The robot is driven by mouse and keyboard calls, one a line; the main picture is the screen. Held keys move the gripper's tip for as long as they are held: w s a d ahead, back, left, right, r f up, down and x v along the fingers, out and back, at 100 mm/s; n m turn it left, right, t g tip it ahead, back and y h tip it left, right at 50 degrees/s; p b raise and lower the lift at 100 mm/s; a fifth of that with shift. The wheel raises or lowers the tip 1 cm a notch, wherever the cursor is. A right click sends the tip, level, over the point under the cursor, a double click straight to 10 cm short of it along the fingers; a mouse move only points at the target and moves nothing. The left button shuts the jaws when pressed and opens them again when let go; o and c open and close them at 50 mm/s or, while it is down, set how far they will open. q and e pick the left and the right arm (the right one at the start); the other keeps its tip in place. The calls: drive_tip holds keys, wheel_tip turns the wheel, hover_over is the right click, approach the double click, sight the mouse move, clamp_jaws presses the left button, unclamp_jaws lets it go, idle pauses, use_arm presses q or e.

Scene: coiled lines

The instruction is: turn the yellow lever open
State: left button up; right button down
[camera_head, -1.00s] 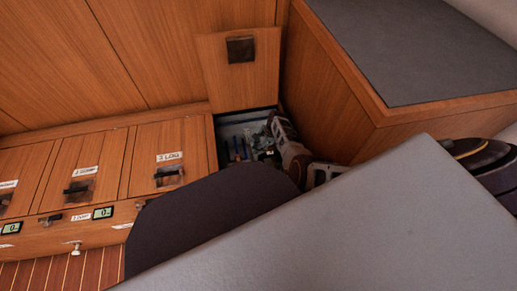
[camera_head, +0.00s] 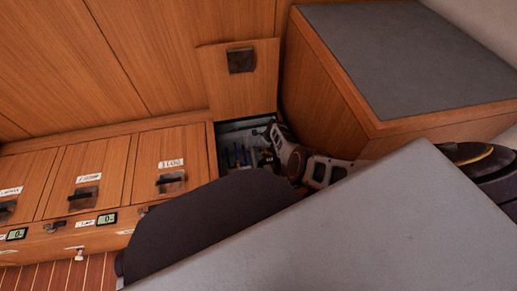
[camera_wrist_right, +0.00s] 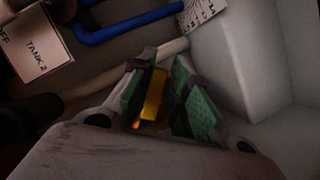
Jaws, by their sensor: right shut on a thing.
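The yellow lever (camera_wrist_right: 153,97) shows in the right wrist view, between the green-padded fingers of my right gripper (camera_wrist_right: 165,100). The gripper is shut on it. The lever sits by a pale pipe (camera_wrist_right: 120,72), and its lower end is hidden by the gripper. In the head view, my right arm reaches into an open compartment (camera_head: 228,128) in the bench, and the yellow lever cannot be made out there. My left gripper is in neither view.
A raised wooden lid (camera_head: 240,85) stands behind the compartment. Blue pipework (camera_wrist_right: 130,25), a "TANK 2" label (camera_wrist_right: 38,55) and a pale wall (camera_wrist_right: 240,50) crowd the gripper. A grey-topped wooden box (camera_head: 410,60) is at right. Closed lids (camera_head: 160,160) lie at left.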

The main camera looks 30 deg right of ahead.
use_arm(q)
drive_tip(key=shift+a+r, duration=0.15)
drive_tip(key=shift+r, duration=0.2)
use_arm(e)
drive_tip(key=shift+w+d+m+h, duration=0.25)
drive_tip(key=shift+d+m, duration=0.15)
drive_tip(key=shift+m, duration=0.2)
drive_tip(key=shift+w+d+m+h, duration=0.2)
drive_tip(key=shift+d+m, duration=0.15)
drive_tip(key=shift+m, duration=0.25)
drive_tip(key=c, duration=1.4)
unclamp_jaws()
drive_tip(key=shift+o, duration=0.2)
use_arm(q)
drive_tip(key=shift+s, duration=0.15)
use_arm(e)
drive_tip(key=shift+a, duration=0.1)
